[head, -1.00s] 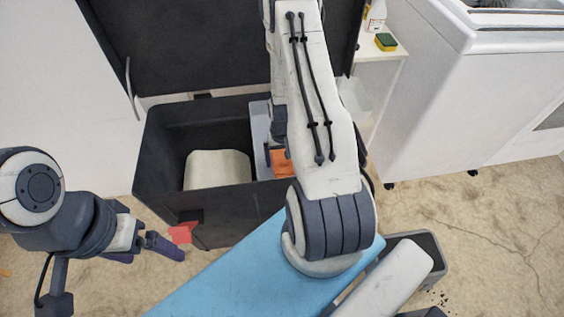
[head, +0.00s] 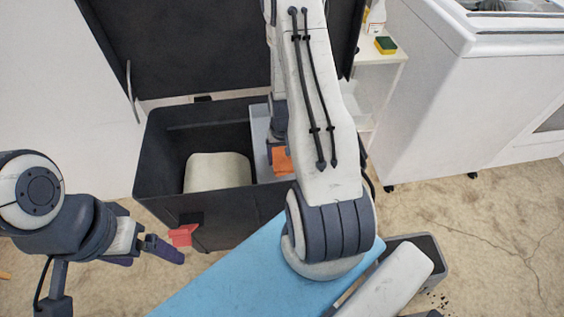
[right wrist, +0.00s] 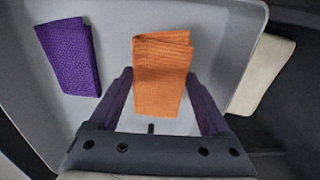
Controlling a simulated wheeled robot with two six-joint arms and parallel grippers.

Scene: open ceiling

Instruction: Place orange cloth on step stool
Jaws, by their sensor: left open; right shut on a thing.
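The orange cloth (right wrist: 162,70) is folded and lies between the fingers of my right gripper (right wrist: 164,98), which is shut on it, over a light grey tray (right wrist: 110,25). In the head view the orange cloth (head: 281,160) shows beside my right arm, inside the open dark chest; the right gripper is mostly hidden by that arm. My left gripper (head: 150,255) is open and empty at the left, in front of the chest. A flat blue surface (head: 255,270) lies below my right arm; I cannot tell whether it is the step stool.
The dark chest (head: 160,160) has its lid up and holds a cream item (head: 218,172). A folded purple cloth (right wrist: 68,57) lies in the tray. A red piece (head: 183,235) is at the chest's front.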

